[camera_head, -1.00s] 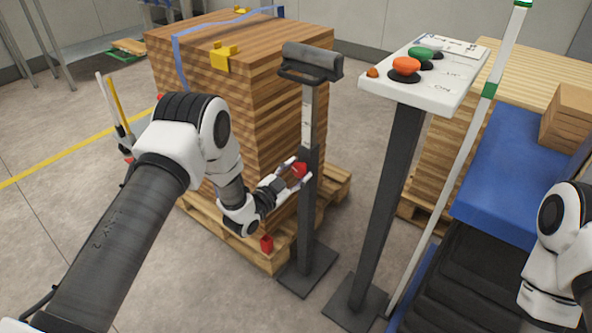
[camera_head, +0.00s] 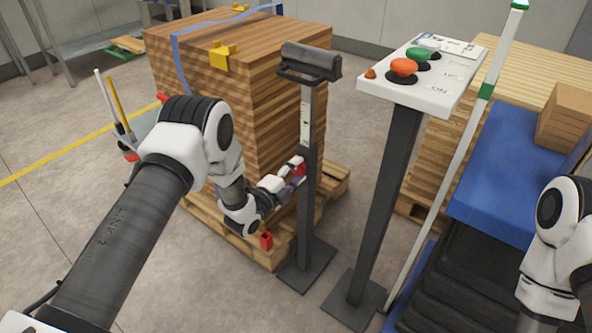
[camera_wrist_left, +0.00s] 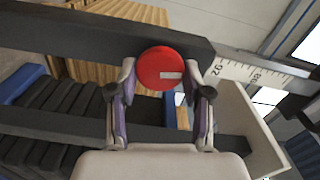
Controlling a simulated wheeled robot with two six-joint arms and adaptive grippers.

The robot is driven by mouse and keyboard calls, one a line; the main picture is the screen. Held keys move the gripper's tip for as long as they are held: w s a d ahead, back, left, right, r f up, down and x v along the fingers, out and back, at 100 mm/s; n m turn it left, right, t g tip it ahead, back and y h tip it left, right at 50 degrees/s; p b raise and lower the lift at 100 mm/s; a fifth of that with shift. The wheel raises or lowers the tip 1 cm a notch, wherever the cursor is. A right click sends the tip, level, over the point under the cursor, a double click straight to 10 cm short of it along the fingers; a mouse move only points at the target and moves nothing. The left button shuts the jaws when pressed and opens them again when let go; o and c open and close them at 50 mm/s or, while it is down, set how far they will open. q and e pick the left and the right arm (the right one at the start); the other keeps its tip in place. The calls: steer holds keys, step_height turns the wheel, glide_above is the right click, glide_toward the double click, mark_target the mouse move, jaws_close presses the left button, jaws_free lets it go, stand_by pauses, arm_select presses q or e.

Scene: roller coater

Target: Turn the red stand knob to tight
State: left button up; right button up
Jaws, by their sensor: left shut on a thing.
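The red stand knob (camera_head: 300,170) sits on the dark upright post of the stand (camera_head: 308,215), below a metal scale strip. In the left wrist view the knob (camera_wrist_left: 161,66) is a round red disc with a short white mark lying roughly level, right of its centre. My left gripper (camera_head: 293,178) is shut on the knob from its left side. In the left wrist view its fingers (camera_wrist_left: 160,80) lie on both sides of the knob. My right gripper is out of view; only part of my right arm shows at the right edge.
A strapped wood stack (camera_head: 235,90) on a pallet stands close behind my left arm. A control panel (camera_head: 425,85) with orange and green buttons stands right of the stand. A blue-topped machine (camera_head: 495,170) is at the right. Floor at the lower left is clear.

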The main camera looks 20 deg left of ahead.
arm_select(q)
steer(key=shift+m, duration=1)
steer(key=o, duration=1.1)
steer(key=shift+f, duration=0.1)
steer(key=v, duration=1.2)
